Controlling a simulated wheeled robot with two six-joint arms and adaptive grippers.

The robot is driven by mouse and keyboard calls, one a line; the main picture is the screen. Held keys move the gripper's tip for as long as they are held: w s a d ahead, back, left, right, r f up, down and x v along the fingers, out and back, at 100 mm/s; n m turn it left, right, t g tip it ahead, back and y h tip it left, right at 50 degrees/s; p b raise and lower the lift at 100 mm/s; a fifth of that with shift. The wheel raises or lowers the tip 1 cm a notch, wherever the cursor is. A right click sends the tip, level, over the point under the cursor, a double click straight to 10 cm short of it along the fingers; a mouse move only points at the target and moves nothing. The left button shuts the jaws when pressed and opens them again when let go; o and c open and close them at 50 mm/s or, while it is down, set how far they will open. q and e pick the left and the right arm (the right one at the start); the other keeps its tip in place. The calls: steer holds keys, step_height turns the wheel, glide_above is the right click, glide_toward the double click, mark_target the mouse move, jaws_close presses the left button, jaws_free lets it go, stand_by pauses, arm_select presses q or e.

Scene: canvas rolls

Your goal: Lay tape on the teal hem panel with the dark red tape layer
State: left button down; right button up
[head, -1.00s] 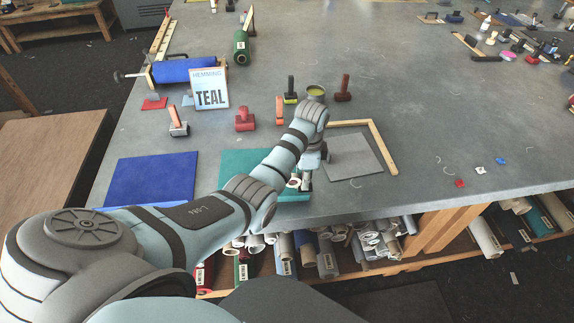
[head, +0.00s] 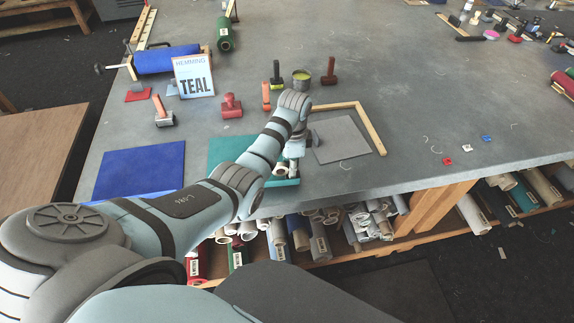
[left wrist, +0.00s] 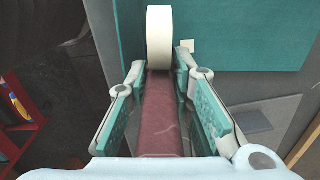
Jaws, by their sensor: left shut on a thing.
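The teal hem panel (head: 226,150) lies flat near the table's front edge, partly hidden by my left arm; it also fills the upper right of the left wrist view (left wrist: 250,35). My left gripper (head: 291,160) is over the panel's right part. It is shut on the dark red tape layer (left wrist: 161,115), whose handle lies between the finger pads in the left wrist view. A white tape roll (left wrist: 159,38) is at the layer's far end, by the panel's edge. I cannot tell whether it touches the panel. My right gripper is not in view.
A blue panel (head: 140,170) lies to the left and a grey panel (head: 341,139) to the right, beside a wooden corner frame (head: 368,125). Rolls fill the shelf below (head: 320,240).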

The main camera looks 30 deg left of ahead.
mark_target(278, 169)
arm_select(q)
steer(key=shift+w, duration=0.1)
steer(key=shift+w+a+f, duration=0.1)
steer(key=shift+w+a, duration=0.1)
steer(key=shift+a, duration=0.05)
steer(key=shift+a+f, duration=0.15)
steer(key=shift+f, duration=0.2)
steer(key=shift+s+f, duration=0.1)
steer(key=shift+f, duration=0.15)
steer(key=shift+s+r+p, duration=0.1)
steer(key=shift+s+p, duration=0.2)
steer(key=shift+s+a+r+p, duration=0.25)
steer(key=shift+s+a+p, duration=0.2)
steer(key=shift+p, duration=0.4)
steer(key=shift+s+a, duration=0.3)
steer(key=shift+a, duration=0.15)
steer(key=shift+w+a+f, duration=0.15)
steer(key=shift+a, duration=0.1)
steer(key=shift+a+f, duration=0.1)
steer(key=shift+f, duration=0.15)
steer(key=shift+s+a, duration=0.1)
steer(key=shift+s, duration=0.15)
steer(key=shift+s+a+r, duration=0.15)
steer(key=shift+s+a, duration=0.6)
steer(key=shift+s, duration=0.15)
steer(key=shift+w+a, duration=0.15)
steer(key=shift+a, duration=0.25)
steer(key=shift+s+a, duration=0.8)
steer(key=shift+a, duration=0.3)
